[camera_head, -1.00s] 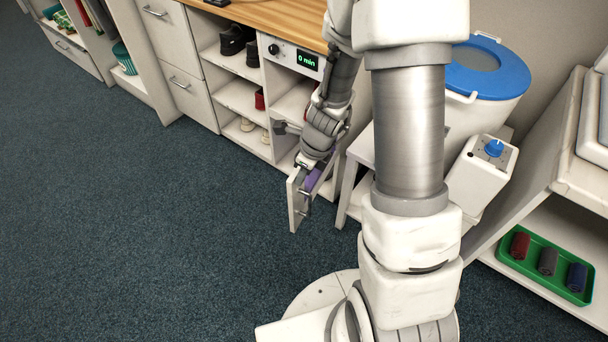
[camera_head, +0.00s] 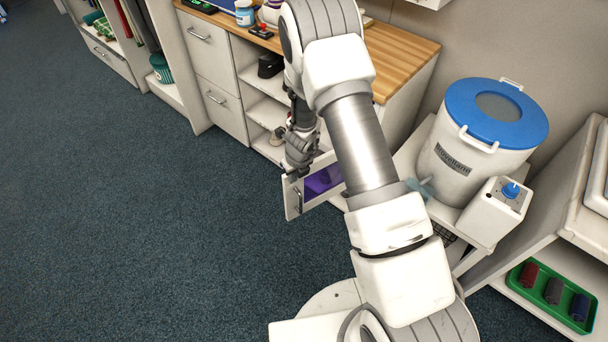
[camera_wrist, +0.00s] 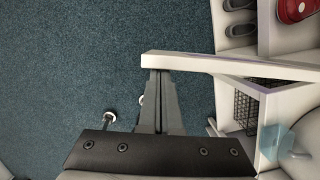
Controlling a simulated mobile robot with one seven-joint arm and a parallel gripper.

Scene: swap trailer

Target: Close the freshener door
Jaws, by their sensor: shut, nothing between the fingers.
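The freshener door (camera_head: 294,200) is a small white panel with a metal handle, standing open and jutting out from the low cabinet. A purple interior (camera_head: 323,180) shows behind it. In the wrist view the door (camera_wrist: 230,66) is a pale bar seen from above, running to the right from its free end. My gripper (camera_head: 291,178) is at the top of the door near its free end. In the wrist view its fingers (camera_wrist: 160,74) are together and empty, with the tips at the door's edge. I cannot tell whether they touch it.
The cabinet's wooden top (camera_head: 395,55) and open shelves with shoes (camera_head: 270,65) lie behind the door. A white bin with a blue lid (camera_head: 490,110) stands to the right on a low stand. A green tray (camera_head: 550,298) sits on a lower right shelf. Carpet (camera_head: 150,210) at left is clear.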

